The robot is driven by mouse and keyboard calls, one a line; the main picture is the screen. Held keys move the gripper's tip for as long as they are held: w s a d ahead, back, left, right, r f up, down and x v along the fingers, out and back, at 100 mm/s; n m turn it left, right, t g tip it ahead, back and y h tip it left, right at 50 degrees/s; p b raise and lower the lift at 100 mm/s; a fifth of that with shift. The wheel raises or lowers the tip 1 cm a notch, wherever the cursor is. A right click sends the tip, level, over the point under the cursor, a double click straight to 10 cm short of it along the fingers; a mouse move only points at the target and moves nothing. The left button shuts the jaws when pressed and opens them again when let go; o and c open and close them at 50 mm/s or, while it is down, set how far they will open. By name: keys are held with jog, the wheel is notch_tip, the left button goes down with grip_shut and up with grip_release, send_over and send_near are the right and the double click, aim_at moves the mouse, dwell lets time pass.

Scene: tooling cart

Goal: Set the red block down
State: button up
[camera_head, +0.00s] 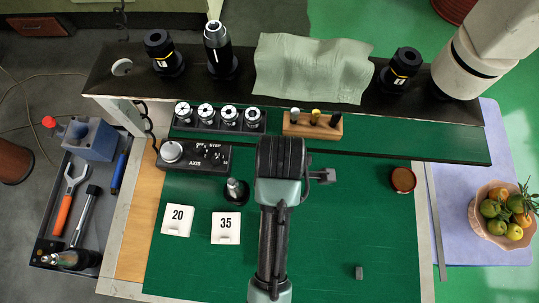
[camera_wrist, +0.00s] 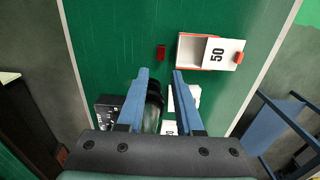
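In the wrist view, the red block (camera_wrist: 161,52) is small and sits on the green mat just beyond my fingertips, apart from both. My gripper (camera_wrist: 160,72) shows two blue fingers spread apart with nothing held between them. A dark cylindrical object (camera_wrist: 154,95) shows lower down behind the gap between the fingers. In the head view my arm runs down the middle of the mat, and I cannot make out the gripper or the red block there.
An open white box with a red rim and a "50" card (camera_wrist: 217,54) stands right of the block. Cards "20" (camera_head: 177,220) and "35" (camera_head: 226,228), a control box (camera_head: 193,156) and a small grey block (camera_head: 359,272) lie on the mat. The mat's right side is mostly clear.

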notch_tip(320, 180, down, 7)
jog(key=shift+f+p, duration=0.1)
jog(key=shift+p, duration=0.2)
jog(key=shift+s+d+f+p, duration=0.1)
jog(key=shift+f+p, duration=0.2)
jog(key=shift+f, duration=1)
jog(key=shift+s+d+f+p, duration=0.1)
jog(key=shift+f+p, duration=0.15)
jog(key=shift+f, duration=1)
grip_shut()
